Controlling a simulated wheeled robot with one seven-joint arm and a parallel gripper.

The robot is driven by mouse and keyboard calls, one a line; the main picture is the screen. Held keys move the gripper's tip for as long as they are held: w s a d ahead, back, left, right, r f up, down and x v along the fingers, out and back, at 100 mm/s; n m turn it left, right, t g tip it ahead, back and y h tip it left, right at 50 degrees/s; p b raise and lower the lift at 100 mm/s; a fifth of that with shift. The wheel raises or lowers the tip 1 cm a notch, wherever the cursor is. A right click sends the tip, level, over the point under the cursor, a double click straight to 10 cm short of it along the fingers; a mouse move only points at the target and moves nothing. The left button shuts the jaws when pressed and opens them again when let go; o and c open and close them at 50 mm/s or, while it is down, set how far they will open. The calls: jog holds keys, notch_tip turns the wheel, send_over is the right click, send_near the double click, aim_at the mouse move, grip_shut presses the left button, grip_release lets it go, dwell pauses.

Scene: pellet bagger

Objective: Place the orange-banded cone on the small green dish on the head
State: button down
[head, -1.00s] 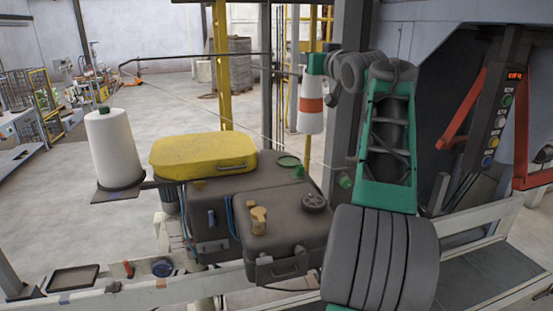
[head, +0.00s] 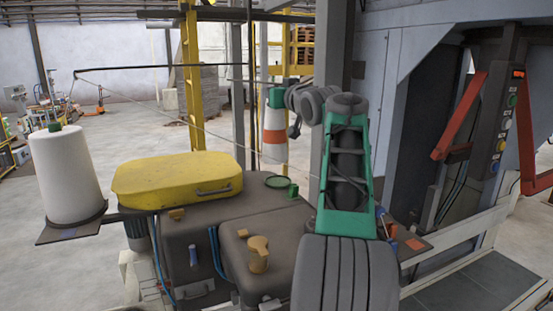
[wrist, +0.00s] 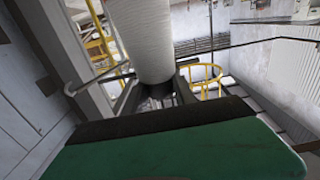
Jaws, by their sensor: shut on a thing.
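The orange-banded cone (head: 275,132), white with an orange band, hangs in the air in the head view, near-upright with a slight tilt. My gripper (head: 277,98) is shut on its top end, partly hidden at that size. The small green dish (head: 278,181) lies on the dark grey head (head: 200,222), below the cone's lower end, with a visible gap between them. In the wrist view a white cone body (wrist: 148,35) rises beyond the green and black gripper part (wrist: 180,150); no orange band shows there.
A yellow case (head: 180,178) lies on the head, left of the dish. A small green block (head: 293,191) stands just right of the dish, and a tan knob (head: 258,252) stands nearer. A large white cone (head: 66,172) stands at far left. A thin line crosses behind the cone.

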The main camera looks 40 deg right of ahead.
jog(key=w+d+f+p, duration=0.6)
jog(key=w+d+f, duration=0.3)
jog(key=f, duration=0.3)
jog(key=shift+w+f, duration=0.15)
jog(key=shift+f, duration=0.2)
jog(key=c, duration=1)
grip_release()
jog(key=shift+p, duration=0.3)
